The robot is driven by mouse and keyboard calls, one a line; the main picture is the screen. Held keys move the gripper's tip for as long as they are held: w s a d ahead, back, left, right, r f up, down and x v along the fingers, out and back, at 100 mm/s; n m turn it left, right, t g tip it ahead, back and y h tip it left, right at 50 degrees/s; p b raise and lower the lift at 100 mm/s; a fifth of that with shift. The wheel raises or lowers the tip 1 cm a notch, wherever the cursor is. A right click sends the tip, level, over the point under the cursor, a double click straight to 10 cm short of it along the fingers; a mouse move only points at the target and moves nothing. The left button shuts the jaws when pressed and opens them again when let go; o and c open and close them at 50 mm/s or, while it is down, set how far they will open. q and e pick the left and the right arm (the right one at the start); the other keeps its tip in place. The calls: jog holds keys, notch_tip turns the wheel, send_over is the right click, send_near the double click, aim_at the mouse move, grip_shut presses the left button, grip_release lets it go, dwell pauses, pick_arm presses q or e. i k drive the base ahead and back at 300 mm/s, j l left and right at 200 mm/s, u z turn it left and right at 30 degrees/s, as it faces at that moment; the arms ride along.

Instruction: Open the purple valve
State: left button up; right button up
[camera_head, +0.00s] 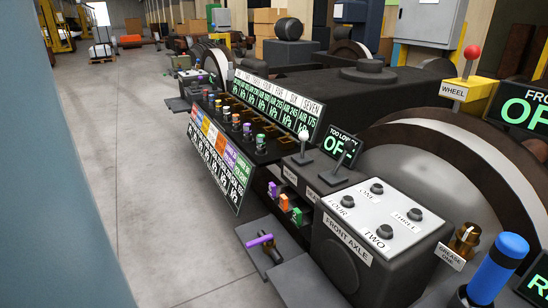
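A valve with a purple bar handle (260,241) sits low at the front of the console, on a small grey shelf left of the FRONT AXLE box (345,240). Its dark body (271,253) is below the handle. The handle lies almost level across the picture. I cannot tell from this view whether the valve is open or closed. A small purple knob (273,188) is farther back, beside an orange one (284,202) and a green one (297,215). Neither of my grippers shows in the head view.
A row of numbered displays (270,103) and coloured knobs runs away along the console. A big blue cylinder (500,265) and a brass GREASE ONE part (464,238) stand at the right. The grey floor (150,200) left of the console is clear.

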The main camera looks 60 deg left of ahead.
aim_at(269, 240)
jog(key=u, duration=1.9)
jog(key=j+u, duration=0.3)
jog(key=j, duration=1.25)
